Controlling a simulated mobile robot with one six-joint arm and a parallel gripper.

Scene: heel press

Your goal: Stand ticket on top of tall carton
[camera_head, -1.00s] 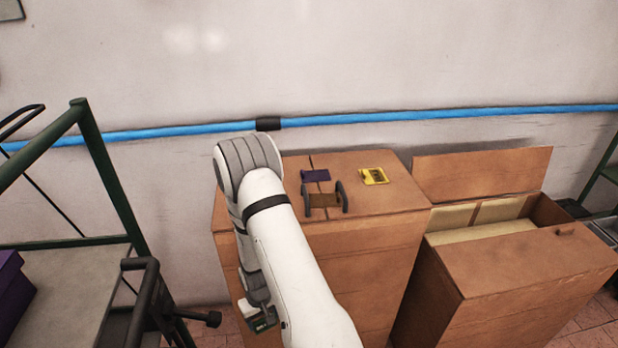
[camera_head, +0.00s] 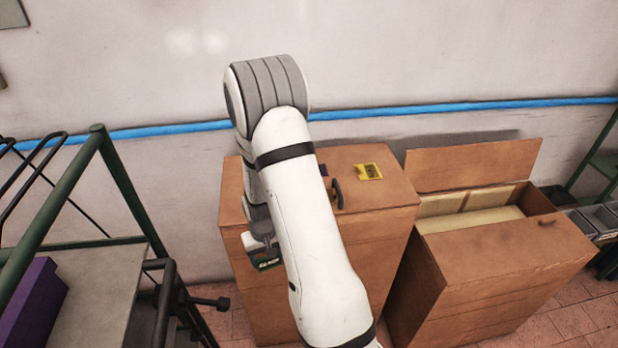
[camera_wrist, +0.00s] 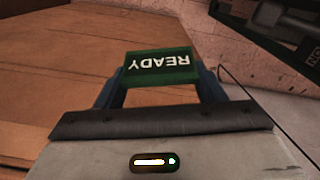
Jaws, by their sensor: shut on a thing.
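The ticket (camera_wrist: 158,68) is a small green plate reading READY, upside down in the wrist view. My gripper (camera_wrist: 159,82) is shut on it, with one dark finger at each side. In the head view the ticket (camera_head: 267,264) hangs low at the end of my gripper (camera_head: 262,246), in front of the left carton's front face and below its top. The tall carton (camera_head: 388,192) appears to be this brown closed left one. My arm covers part of its top. Brown board (camera_wrist: 50,60) fills the left of the wrist view.
A yellow item (camera_head: 368,172) and a dark handle (camera_head: 337,193) are on the left carton's top. An open carton (camera_head: 500,255) stands at right. A green-framed cart (camera_head: 112,180) with a purple box (camera_head: 32,305) stands at left. A dark lettered object (camera_wrist: 285,25) is top right in the wrist view.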

